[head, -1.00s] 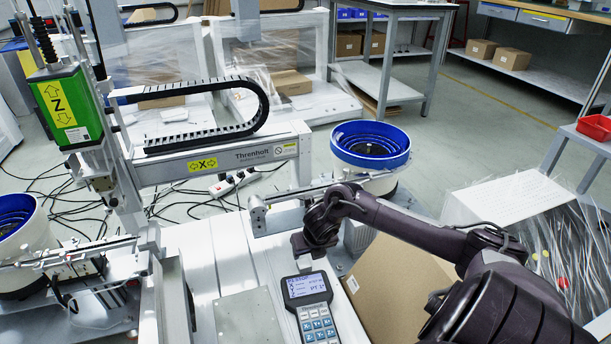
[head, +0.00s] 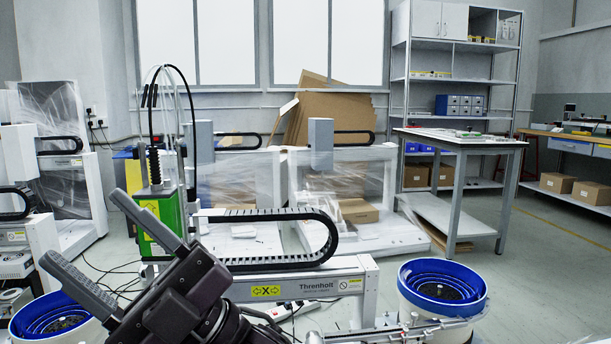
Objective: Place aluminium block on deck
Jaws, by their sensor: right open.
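My right gripper (head: 80,226) is raised in the lower left of the head view. Its two grey fingers point up and left, spread wide apart, with nothing between them. It is in front of the gantry and hides part of its left end. The gantry's green Z unit (head: 158,215) and its X beam (head: 310,284) stand behind and to the right of the gripper. The aluminium block and the deck are not visible in this view. My left gripper is not in view.
A blue-rimmed bowl feeder (head: 441,287) stands at the lower right, and another (head: 62,318) at the lower left, partly behind my gripper. A grey work table (head: 460,140), a shelf unit (head: 459,60) and wrapped machines stand farther back. Open floor lies at the right.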

